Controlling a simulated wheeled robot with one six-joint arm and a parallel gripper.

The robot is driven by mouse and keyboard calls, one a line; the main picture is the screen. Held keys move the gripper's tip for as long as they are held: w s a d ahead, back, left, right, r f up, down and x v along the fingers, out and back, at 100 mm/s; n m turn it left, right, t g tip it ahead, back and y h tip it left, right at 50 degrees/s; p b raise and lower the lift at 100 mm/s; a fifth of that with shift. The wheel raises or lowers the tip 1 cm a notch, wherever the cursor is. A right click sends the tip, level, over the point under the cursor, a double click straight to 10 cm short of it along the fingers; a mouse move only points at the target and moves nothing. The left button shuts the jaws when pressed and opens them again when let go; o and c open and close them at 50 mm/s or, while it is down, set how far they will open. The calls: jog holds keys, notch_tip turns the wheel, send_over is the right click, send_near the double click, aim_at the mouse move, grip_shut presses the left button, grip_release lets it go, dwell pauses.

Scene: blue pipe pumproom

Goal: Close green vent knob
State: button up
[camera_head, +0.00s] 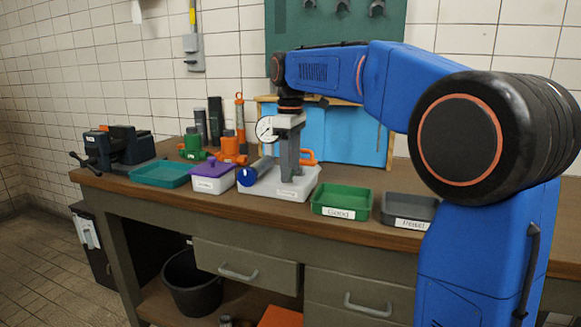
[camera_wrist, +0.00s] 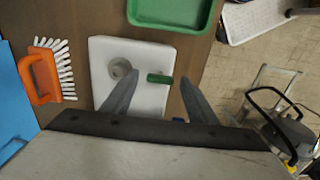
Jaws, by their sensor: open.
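The green vent knob (camera_wrist: 160,78) shows in the wrist view as a short green bar over the white base (camera_wrist: 145,52), to the right of a round grey fitting (camera_wrist: 120,68). My gripper (camera_wrist: 159,77) is open, its fingers on either side of the knob, and they look apart from it. How far the fingertips are above the knob I cannot tell. In the head view my gripper (camera_head: 290,165) points down over the white base (camera_head: 262,190), which carries a pressure gauge (camera_head: 266,130) and a blue handwheel (camera_head: 246,177). The green knob is hidden there.
A green tray (camera_head: 342,202) and a grey tray (camera_head: 408,209) stand to the right of the base. A purple-lidded box (camera_head: 212,176) and a teal tray (camera_head: 160,175) stand left. An orange brush (camera_wrist: 43,72) lies beside the base. A vise (camera_head: 115,148) is at the far left.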

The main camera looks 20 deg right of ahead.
jog(key=c, duration=1.1)
jog(key=shift+o, duration=0.2)
jog(key=shift+m, duration=0.4)
jog(key=m, duration=0.8)
jog(key=shift+m, duration=0.3)
jog(key=m, duration=0.4)
jog(key=shift+m, duration=2.2)
